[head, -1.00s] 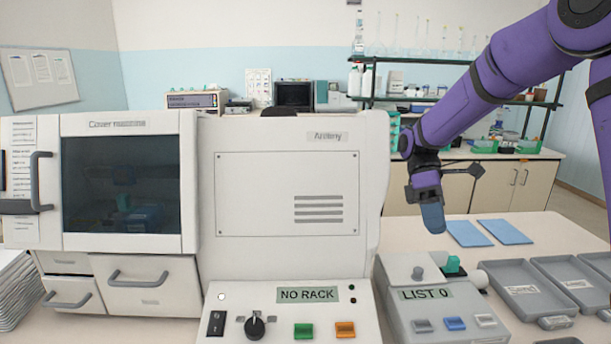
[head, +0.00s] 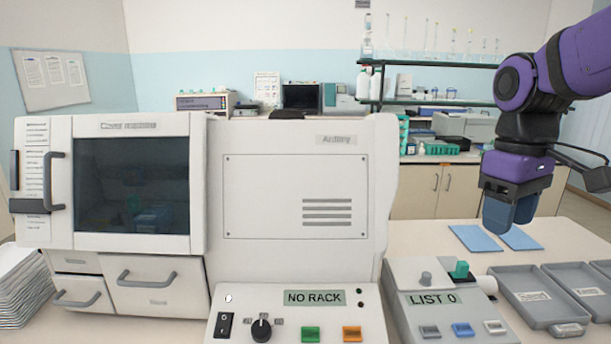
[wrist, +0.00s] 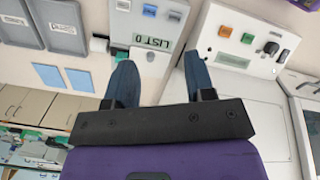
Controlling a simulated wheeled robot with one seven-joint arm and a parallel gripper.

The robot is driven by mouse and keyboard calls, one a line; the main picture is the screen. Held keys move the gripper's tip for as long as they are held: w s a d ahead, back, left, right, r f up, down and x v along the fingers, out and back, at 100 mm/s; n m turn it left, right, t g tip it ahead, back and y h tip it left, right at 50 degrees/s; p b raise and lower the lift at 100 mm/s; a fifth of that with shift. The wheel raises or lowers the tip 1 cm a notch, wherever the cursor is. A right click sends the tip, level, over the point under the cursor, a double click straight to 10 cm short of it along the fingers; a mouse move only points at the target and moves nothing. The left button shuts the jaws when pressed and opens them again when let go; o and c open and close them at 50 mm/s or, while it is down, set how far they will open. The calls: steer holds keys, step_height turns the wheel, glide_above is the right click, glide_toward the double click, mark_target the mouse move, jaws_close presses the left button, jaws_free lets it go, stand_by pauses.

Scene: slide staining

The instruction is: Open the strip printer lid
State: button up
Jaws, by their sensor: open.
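The strip printer (head: 450,305) is the small grey box with a "LIST 0" display, right of the large white machine in the head view. Its top lid (head: 405,273) looks shut, with a grey knob (head: 426,279) and a teal piece (head: 460,270) on top. A white roll shows at its right side. The printer (wrist: 145,50) appears upside down in the wrist view, beyond my fingers. My gripper (head: 509,222) points down, open and empty, above and to the right of the printer, apart from it. Its two blue fingers (wrist: 160,80) stand wide apart in the wrist view.
The large white machine (head: 295,150) stands left of the printer, with a "NO RACK" control panel. Grey trays (head: 530,300) lie close on the printer's right. Two blue sheets (head: 468,238) lie behind on the table. Shelves with glassware stand at the back.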

steer(key=s+d+m+t, duration=0.1)
steer(key=s+m+t, duration=0.3)
steer(key=s, duration=0.5)
steer(key=shift+s+r+m+t, duration=0.4)
steer(key=shift+t, duration=0.6)
steer(key=shift+w, duration=0.1)
